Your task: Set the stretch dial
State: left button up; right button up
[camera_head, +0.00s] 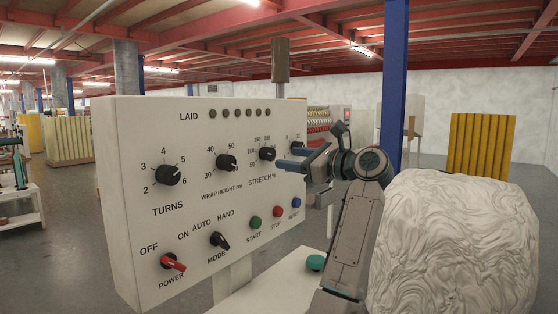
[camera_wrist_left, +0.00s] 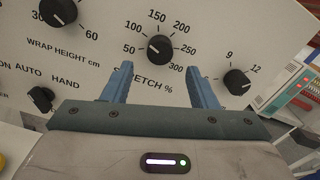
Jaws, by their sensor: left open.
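The stretch dial is a round black knob (camera_head: 267,153) in the upper row of a white control panel (camera_head: 125,200), above the STRETCH % label. In the left wrist view the stretch dial (camera_wrist_left: 160,48) has marks from 50 to 300 around it; I cannot read its setting surely. My left gripper (camera_head: 285,157) is open, its blue fingers pointing at the panel just right of the dial in the head view. In the left wrist view the left gripper's fingertips (camera_wrist_left: 159,68) stand on either side below the dial, with nothing between them. My right gripper is not in view.
The turns dial (camera_head: 168,175), wrap height dial (camera_head: 226,161), red power switch (camera_head: 173,262) and mode switch (camera_head: 219,240) share the panel. Another dial (camera_wrist_left: 237,82) sits right of the stretch dial. A large white wrapped bundle (camera_head: 455,245) stands at right.

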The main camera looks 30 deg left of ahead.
pick_arm(q)
jog(key=shift+s+d, duration=0.2)
jog(key=shift+d, duration=2.15)
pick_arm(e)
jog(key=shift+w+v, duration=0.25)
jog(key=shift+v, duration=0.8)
pick_arm(q)
jog(key=shift+a+f, duration=0.1)
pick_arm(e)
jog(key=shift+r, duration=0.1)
